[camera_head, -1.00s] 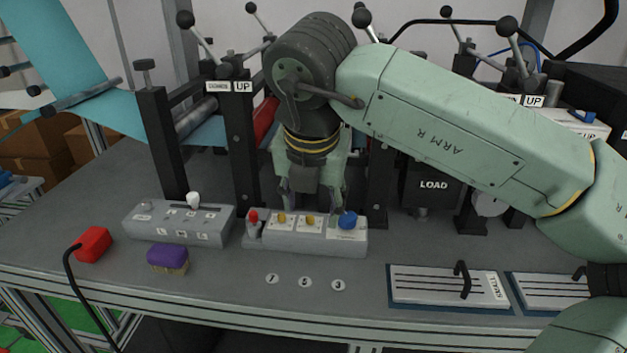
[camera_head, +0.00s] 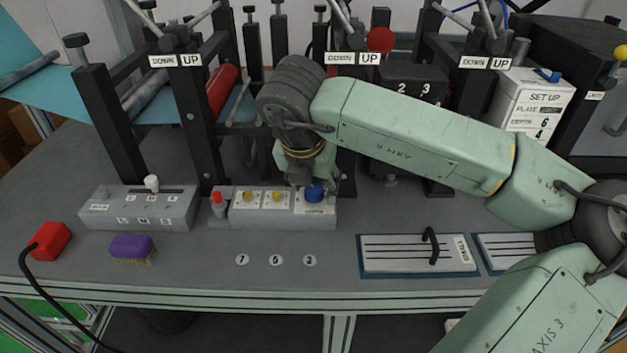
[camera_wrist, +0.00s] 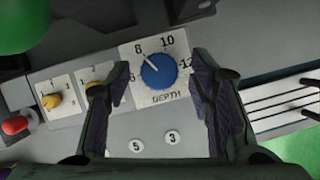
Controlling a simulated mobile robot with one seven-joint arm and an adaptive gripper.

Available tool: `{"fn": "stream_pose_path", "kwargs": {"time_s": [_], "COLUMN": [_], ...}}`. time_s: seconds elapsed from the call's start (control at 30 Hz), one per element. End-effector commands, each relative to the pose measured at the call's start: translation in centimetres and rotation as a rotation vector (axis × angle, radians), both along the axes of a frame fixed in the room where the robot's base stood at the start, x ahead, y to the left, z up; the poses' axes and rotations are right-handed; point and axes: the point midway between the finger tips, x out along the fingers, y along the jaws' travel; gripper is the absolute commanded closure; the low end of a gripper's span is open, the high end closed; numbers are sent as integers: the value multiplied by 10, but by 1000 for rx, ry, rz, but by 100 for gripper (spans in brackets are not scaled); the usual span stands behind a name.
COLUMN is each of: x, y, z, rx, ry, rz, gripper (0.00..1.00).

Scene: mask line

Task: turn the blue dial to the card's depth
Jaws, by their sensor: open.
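The blue dial (camera_head: 314,194) sits at the right end of a grey control box. In the wrist view the dial (camera_wrist: 159,72) is on a white plate marked DEPTH, with 6, 8, 10 and 12 around it. Its white pointer mark aims up-left, near the 8. My gripper (camera_wrist: 161,70) is open, its fingers on either side of the dial in that view; contact is not visible. In the head view my gripper (camera_head: 317,176) is just behind and above the dial. The set-up card (camera_head: 541,103) at the right reads PLATE and DEPTH, with a 6 beside DEPTH and a 4 below.
A slider box (camera_head: 140,208), red box (camera_head: 50,241) and purple brush (camera_head: 132,246) are at left. A handled plate (camera_head: 400,254) is at right. Black posts stand behind.

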Motion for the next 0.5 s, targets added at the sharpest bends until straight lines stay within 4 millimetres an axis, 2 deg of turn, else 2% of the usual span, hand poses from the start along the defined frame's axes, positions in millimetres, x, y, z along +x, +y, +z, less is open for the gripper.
{"fn": "stream_pose_path", "kwargs": {"time_s": [0.37, 0.5], "x": [2, 2], "y": [0, 0], "z": [-6, -6], "rx": [1, 0], "ry": [0, -1], "rz": [1, 1], "gripper": [52, 61]}}
